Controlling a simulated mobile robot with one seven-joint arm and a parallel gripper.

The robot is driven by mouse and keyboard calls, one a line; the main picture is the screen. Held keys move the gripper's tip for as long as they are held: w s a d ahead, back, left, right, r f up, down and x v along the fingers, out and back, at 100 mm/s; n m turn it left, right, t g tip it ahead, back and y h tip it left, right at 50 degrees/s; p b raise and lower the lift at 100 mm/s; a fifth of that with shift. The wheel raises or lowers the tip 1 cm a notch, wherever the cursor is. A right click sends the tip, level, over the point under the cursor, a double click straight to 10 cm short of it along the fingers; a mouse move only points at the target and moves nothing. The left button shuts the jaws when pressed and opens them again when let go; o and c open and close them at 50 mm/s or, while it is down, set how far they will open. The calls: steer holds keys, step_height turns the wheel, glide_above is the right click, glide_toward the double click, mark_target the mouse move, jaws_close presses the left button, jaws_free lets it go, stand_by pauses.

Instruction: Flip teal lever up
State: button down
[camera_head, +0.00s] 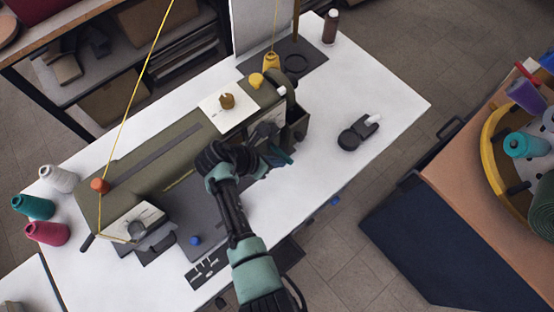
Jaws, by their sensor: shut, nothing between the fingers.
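A drab green sewing machine (150,165) lies along the white table (330,80). My gripper (280,160) is beside the machine's right end, at the end of my black and teal arm. It is small in the picture and its fingers are shut and empty. I cannot make out a teal lever apart from the teal parts of my arm; my wrist and gripper hide part of the machine there. I cannot tell whether the gripper touches anything.
A black device with a white lever (372,120) stands on the clear right part of the table. A dark bottle (330,27) stands at the back. A yellow-rimmed tray (490,130) is on the right bench.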

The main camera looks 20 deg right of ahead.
steer(key=shift+w+r+p, duration=0.15)
steer(key=shift+r+p, duration=0.5)
steer(key=shift+r, duration=0.3)
steer(key=shift+a+r, duration=0.1)
steer(key=shift+r, duration=0.05)
steer(key=v, duration=1.2)
steer(key=shift+s+a, duration=0.25)
steer(key=shift+a, duration=0.1)
